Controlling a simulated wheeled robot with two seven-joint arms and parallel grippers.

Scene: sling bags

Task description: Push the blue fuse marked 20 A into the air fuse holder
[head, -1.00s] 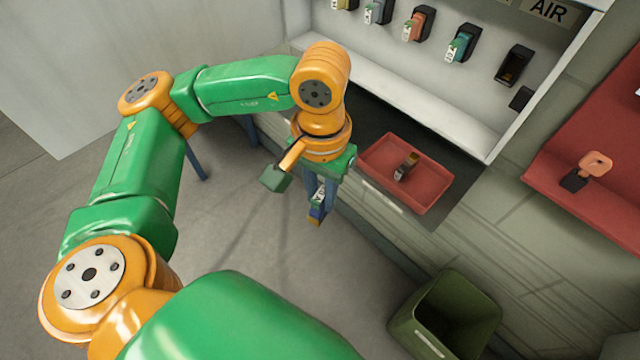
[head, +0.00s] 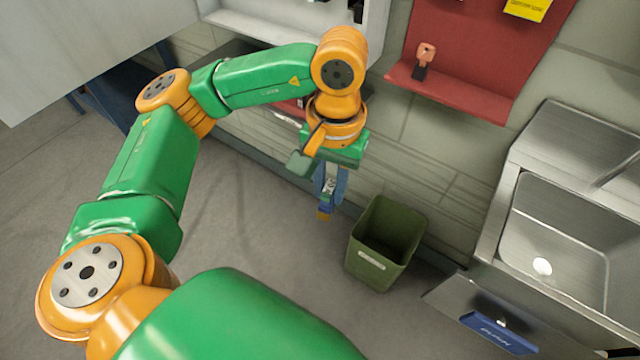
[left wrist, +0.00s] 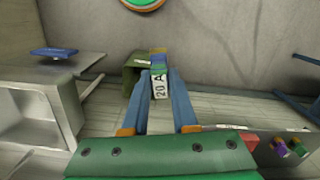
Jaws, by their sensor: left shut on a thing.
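My left gripper (head: 327,197) is shut on a fuse (head: 330,184), held over the floor to the left of the green bin. In the left wrist view the fuse (left wrist: 161,88) sits between the two blue fingers (left wrist: 158,80). Its white label reads 20 A, with green, blue and yellowish parts at its far end. The AIR sign and the holder under it are out of the head view. Only the lower edge of the fuse cabinet (head: 265,30) shows at the top. My right gripper is not in view.
A green bin (head: 362,262) stands on the floor just right of the gripper. A red shelf (head: 455,103) carries an orange-handled thing (head: 425,58). A steel sink (head: 555,235) is at the right. The red tray (head: 290,106) is mostly hidden behind my arm.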

